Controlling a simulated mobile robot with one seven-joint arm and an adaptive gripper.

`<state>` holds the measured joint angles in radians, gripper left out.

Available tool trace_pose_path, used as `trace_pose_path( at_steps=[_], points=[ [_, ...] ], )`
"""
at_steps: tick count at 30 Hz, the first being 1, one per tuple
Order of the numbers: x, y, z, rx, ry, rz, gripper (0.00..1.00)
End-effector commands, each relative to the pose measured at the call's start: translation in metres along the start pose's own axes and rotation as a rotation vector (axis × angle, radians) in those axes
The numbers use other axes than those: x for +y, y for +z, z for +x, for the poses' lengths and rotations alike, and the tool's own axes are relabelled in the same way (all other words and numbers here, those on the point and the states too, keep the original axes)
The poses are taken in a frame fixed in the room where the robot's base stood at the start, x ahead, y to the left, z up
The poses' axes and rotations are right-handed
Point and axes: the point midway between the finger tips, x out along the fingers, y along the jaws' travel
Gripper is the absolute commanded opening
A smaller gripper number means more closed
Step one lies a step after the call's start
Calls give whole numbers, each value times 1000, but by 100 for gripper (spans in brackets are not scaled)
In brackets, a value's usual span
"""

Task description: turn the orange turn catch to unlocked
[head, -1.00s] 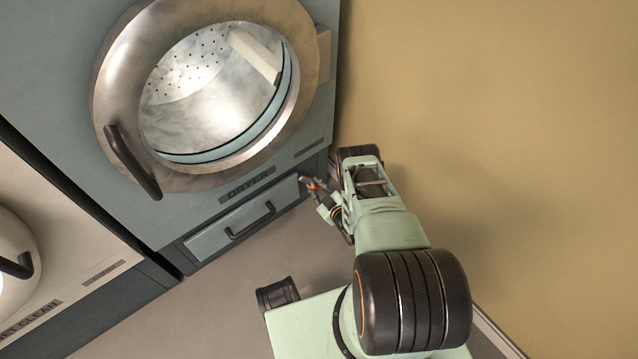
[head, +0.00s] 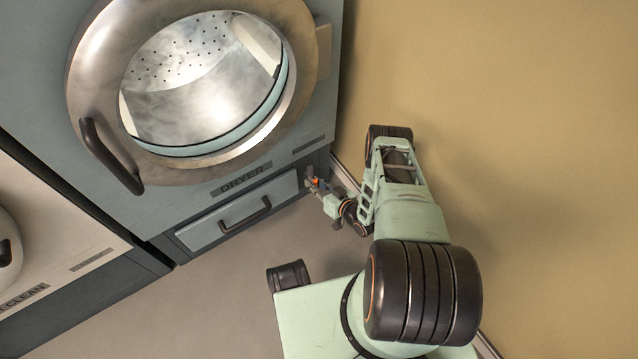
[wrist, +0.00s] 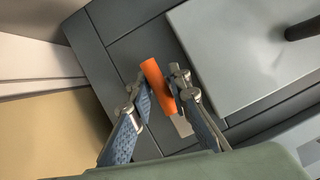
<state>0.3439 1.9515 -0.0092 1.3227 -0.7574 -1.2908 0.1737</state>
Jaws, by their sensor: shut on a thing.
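The orange turn catch (wrist: 158,86) is a short orange bar on the dark lower panel of the dryer, beside the drawer. In the wrist view it stands between the two fingers of my gripper (wrist: 160,95), which is shut on it. A small light plate (wrist: 182,125) shows just below the catch. In the head view the catch (head: 315,182) is a small orange spot at the tip of my gripper (head: 313,187), right of the drawer. The catch's angle is hard to read in the head view.
The dryer drawer (head: 240,214) has a dark bar handle (head: 246,215). The round dryer door (head: 95,60) is above it. A tan wall (head: 520,120) stands close to the right of my arm. Clear floor lies in front of the drawer.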

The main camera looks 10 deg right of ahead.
Motion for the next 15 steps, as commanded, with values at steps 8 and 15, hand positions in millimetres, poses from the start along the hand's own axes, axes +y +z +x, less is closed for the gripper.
trace_pose_path(
  at_steps=[8,15],
  points=[
    [-5,-2,2,4,-56,115,0],
    [-6,-2,2,5,-72,152,0]
  ],
)
